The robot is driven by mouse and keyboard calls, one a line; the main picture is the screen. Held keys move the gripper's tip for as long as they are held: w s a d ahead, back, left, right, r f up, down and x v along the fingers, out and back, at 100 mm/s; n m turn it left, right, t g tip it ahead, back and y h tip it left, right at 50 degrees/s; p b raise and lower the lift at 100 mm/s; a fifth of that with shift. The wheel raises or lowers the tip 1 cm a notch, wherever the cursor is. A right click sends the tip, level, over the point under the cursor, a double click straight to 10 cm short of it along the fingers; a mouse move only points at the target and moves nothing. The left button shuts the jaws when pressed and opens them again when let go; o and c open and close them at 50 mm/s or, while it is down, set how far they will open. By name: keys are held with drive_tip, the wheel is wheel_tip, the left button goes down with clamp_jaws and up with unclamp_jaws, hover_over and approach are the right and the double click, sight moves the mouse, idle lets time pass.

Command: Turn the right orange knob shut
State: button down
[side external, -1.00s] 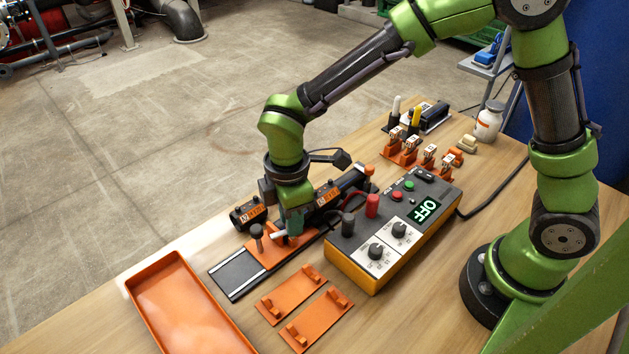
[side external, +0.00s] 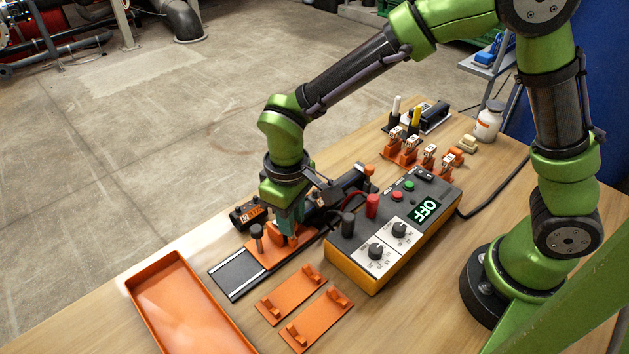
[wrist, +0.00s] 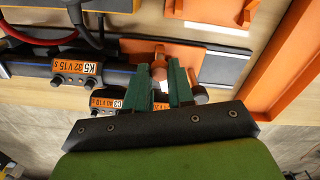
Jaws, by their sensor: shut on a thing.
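An orange base plate (side external: 262,251) sits on a dark rail with light edges (side external: 238,276). A dark knob on a post (side external: 256,236) stands at its left. My gripper (side external: 289,236) points down at the plate's right part, its green fingers closed around a small part there. In the wrist view, my fingertips (wrist: 167,88) sit on either side of this part, mostly hidden between them. I cannot clearly make out the knob's whole shape or angle.
A control box (side external: 385,250) with dials and an OFF display stands close on the right. Black cylinders with orange labels (side external: 247,213) lie behind the plate. Orange brackets (side external: 291,293) and an orange tray (side external: 184,305) lie in front. Cables run near the gripper.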

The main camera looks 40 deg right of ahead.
drive_tip(key=shift+m, duration=1.6)
drive_tip(key=c, duration=1)
unclamp_jaws()
drive_tip(key=shift+r, duration=0.1)
wheel_tip(320, 180, up, 17)
drive_tip(key=shift+f, duration=0.1)
